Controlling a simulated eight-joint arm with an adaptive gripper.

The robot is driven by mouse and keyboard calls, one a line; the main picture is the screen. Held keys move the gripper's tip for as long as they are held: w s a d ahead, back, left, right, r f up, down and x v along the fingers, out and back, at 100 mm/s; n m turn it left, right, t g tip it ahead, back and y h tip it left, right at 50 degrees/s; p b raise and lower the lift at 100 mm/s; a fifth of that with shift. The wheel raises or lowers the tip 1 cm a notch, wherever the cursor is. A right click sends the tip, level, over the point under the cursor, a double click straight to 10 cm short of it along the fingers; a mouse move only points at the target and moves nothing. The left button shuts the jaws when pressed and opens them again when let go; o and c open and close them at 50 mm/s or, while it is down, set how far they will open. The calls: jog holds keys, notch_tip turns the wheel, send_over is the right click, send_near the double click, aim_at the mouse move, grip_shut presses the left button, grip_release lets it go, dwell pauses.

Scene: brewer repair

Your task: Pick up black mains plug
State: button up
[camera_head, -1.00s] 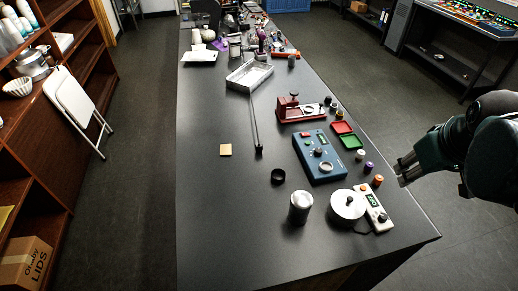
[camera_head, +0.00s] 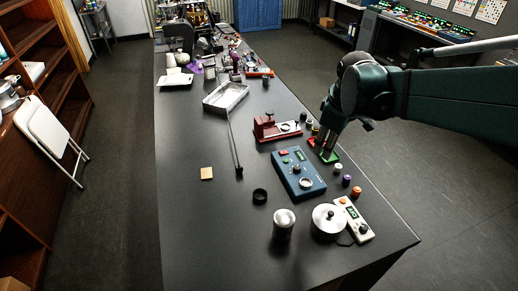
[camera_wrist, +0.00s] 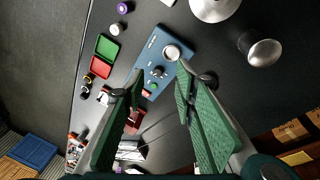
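A small black piece, which looks like the black mains plug (camera_head: 239,170), lies on the dark bench at the near end of a thin dark cord. The cord runs back toward a metal tray. In the wrist view I cannot make out the plug. My gripper (camera_head: 326,150) hangs over the bench's right side by the green and red dishes, right of the plug and well apart from it. In the wrist view its two green fingers (camera_wrist: 160,82) are spread, with nothing held between them.
A blue control box (camera_head: 299,174) and a red press (camera_head: 276,128) stand between gripper and plug. The bench left of the cord is mostly clear.

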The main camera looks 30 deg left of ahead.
jog(key=w+a+f+n+g+p, duration=0.1)
jog(key=w+a+f+n, duration=0.15)
jog(key=a, duration=0.65)
jog(key=w+a+f+n+p, duration=0.1)
jog(key=a+f+n, duration=0.25)
jog(key=a, duration=0.55)
jog(key=n+g+h+p, duration=0.1)
jog(key=n+g+p, duration=0.1)
jog(key=n, duration=0.3)
send_near(239, 167)
jog(key=shift+w+d+f, duration=0.1)
jog(key=shift+w+d, duration=0.1)
jog(key=shift+s+a+f, duration=0.2)
jog(key=shift+a+f, duration=0.15)
jog(key=shift+a, duration=0.05)
jog(key=shift+f, duration=0.1)
jog(key=shift+f, duration=1.2)
jog(key=shift+f, duration=0.1)
jog(key=shift+s+f+p, duration=0.1)
jog(key=shift+f+p, duration=0.2)
jog(key=shift+f, duration=2.2)
jog(key=shift+c, duration=0.7)
